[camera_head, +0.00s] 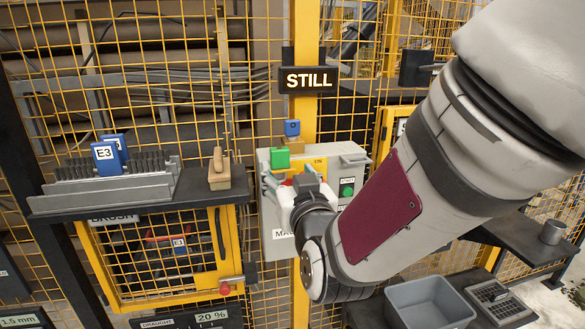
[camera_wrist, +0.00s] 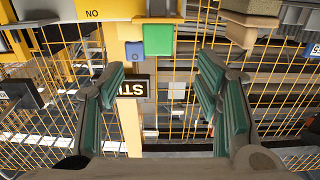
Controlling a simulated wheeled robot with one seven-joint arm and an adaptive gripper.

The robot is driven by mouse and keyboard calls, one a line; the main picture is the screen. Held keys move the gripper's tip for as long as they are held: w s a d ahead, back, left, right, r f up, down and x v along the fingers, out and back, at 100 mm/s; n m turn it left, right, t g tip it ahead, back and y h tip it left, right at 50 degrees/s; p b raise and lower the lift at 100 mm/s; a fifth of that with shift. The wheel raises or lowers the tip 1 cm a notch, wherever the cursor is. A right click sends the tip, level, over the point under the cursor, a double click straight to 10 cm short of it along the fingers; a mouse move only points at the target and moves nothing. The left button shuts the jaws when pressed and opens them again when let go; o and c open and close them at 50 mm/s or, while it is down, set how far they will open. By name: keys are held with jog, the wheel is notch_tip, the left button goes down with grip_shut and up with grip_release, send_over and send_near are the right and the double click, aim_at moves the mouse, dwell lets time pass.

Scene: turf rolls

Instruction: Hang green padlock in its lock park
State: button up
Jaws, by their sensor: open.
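The green padlock (camera_head: 280,158) is at the upper left of the grey control box, beside its yellow ON panel (camera_head: 320,163). In the wrist view, which is upside down, the green padlock (camera_wrist: 158,40) shows as a green block just beyond the gap between my fingers. My gripper (camera_wrist: 163,76) is open and empty, with teal pads spread on both sides. In the head view my gripper (camera_head: 304,185) is in front of the control box, partly hidden by my arm. I cannot tell which fitting is the green padlock's lock park.
A blue padlock (camera_head: 292,128) is just above the green one. The grey control box (camera_head: 275,240) has a green button. A STILL sign (camera_head: 309,80) is on the yellow post. A grey bin (camera_head: 428,305) is lower right.

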aim_at(281, 155)
jog(key=p+x, duration=0.1)
jog(key=x, duration=0.9)
jog(key=shift+w, duration=0.45)
jog(key=shift+c, duration=0.3)
jog(key=shift+r, duration=0.1)
jog(key=c, duration=1.3)
